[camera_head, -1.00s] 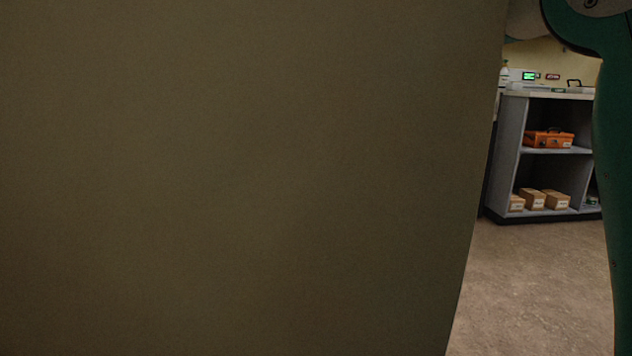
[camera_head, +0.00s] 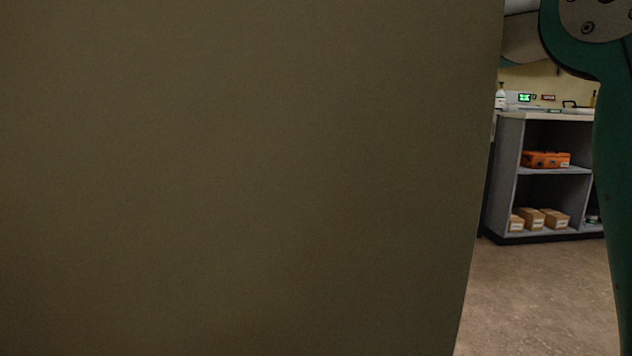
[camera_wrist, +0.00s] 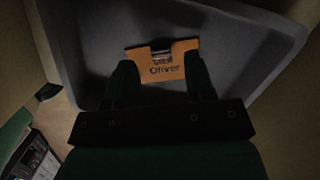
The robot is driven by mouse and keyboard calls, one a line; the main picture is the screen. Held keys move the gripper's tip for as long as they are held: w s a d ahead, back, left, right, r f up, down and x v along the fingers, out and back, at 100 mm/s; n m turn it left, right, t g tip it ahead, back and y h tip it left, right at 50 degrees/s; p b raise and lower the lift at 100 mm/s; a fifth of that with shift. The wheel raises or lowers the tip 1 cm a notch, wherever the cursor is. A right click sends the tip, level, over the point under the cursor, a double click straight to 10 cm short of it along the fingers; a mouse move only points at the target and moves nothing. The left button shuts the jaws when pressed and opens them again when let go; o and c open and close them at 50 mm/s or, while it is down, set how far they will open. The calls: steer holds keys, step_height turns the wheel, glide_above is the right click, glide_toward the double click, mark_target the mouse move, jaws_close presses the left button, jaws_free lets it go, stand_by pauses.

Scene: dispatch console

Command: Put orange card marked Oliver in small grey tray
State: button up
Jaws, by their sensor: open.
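My gripper (camera_wrist: 160,76) is open, with one fingertip by each lower end of the card. I cannot tell whether the fingers touch the card. The head view shows neither the card nor the grey tray-like thing.
A plain brown surface (camera_head: 240,180) blocks most of the head view. Beyond it, a grey shelf unit (camera_head: 507,175) holds an orange case (camera_head: 545,160) and several cardboard boxes (camera_head: 533,219). Bare floor (camera_head: 530,295) lies before it. A dark device (camera_wrist: 30,160) is at the wrist view's lower left.

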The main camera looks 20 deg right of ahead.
steer(key=p+v, duration=0.4)
steer(key=v, duration=0.1)
stand_by(0.5)
